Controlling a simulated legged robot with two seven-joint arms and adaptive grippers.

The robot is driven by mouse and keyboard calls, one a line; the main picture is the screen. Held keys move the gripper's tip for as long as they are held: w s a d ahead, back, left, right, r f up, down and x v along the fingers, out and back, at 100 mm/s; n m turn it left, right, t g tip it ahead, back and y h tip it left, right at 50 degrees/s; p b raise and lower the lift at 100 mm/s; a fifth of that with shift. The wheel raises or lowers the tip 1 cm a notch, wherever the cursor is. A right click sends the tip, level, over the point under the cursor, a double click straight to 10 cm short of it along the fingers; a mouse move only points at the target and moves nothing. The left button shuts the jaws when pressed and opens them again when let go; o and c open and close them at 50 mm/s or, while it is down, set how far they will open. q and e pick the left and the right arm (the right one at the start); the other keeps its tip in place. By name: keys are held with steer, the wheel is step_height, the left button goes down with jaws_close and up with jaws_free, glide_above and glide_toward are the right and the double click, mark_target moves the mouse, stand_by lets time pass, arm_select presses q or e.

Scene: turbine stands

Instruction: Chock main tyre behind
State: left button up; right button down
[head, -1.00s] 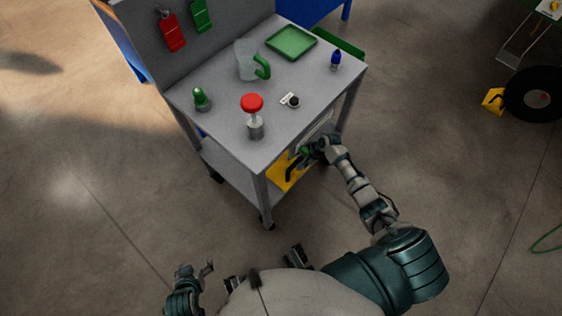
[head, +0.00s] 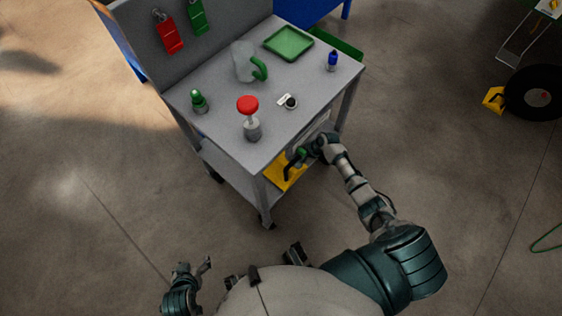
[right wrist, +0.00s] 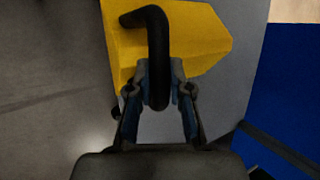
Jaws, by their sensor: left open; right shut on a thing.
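A yellow chock (head: 285,172) with a black bent handle sits on the lower shelf of the grey cart. My right gripper (head: 302,155) reaches in under the cart's top and is shut on that handle. In the right wrist view the fingers (right wrist: 159,90) close on both sides of the black handle, with the yellow chock body (right wrist: 195,35) beyond. My left gripper (head: 193,268) is open and empty, low at the left near my body. A black tyre (head: 535,93) stands at the far right, with another yellow chock (head: 493,99) against its left side.
The cart top (head: 225,130) carries a red-capped plunger (head: 249,118), a green bottle (head: 199,102), a jug (head: 243,62), a green tray (head: 288,43) and a blue bottle (head: 332,60). Open floor (head: 440,150) lies between cart and tyre. A green hose (head: 547,240) lies at the right edge.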

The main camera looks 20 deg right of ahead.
steer(key=shift+w+a+r+p, duration=0.1)
steer(key=shift+a+r+p, duration=0.65)
steer(key=shift+r, duration=0.6)
steer(key=shift+d+f, duration=0.25)
steer(key=shift+d, duration=0.3)
arm_select(q)
step_height(320, 180, up, 19)
steer(key=w+t+p, duration=0.1)
steer(key=p, duration=1.4)
steer(key=shift+w+a+r, duration=0.15)
steer(key=shift+w+a, duration=0.15)
steer(key=shift+a, duration=0.1)
arm_select(e)
steer(key=s+d+r, duration=0.1)
steer(key=s+d, duration=0.4)
steer(key=s, duration=0.8)
steer(key=s+d+r, duration=0.2)
steer(key=s+d, duration=0.3)
steer(key=s, duration=0.8)
steer(key=shift+d, duration=0.2)
